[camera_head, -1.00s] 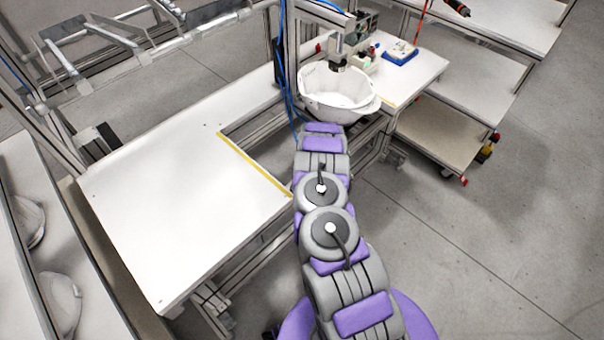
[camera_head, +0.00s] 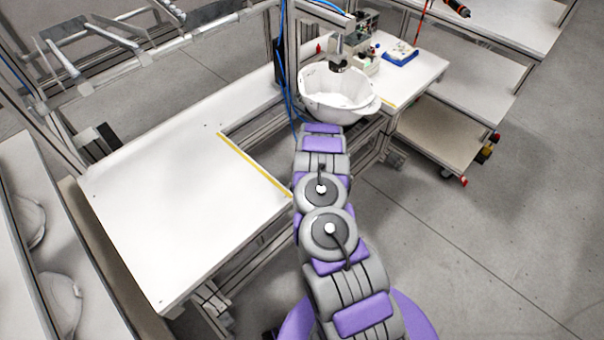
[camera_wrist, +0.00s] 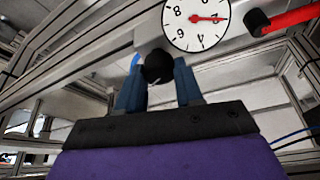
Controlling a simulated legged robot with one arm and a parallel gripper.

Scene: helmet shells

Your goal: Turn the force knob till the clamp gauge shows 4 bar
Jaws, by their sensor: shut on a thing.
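The round black force knob (camera_wrist: 157,64) sits between the two blue fingers of my gripper (camera_wrist: 157,74) in the wrist view; the gripper is shut on it. The white clamp gauge (camera_wrist: 188,32) is just above the knob and cut off by the top edge. Its red needle points to the right of the picture; its figures are small and tilted, so I cannot read the value surely. In the head view, my gripper, the knob and the gauge face are hidden. The clamp (camera_head: 338,58) there stands over a white helmet shell (camera_head: 322,100).
A red bar with a black end (camera_wrist: 258,21) lies right of the gauge. The white bench (camera_head: 150,210) with a yellow strip is clear. A blue tray (camera_head: 400,54) stands behind the shell. Helmet shells (camera_head: 62,300) lie on a shelf at lower left.

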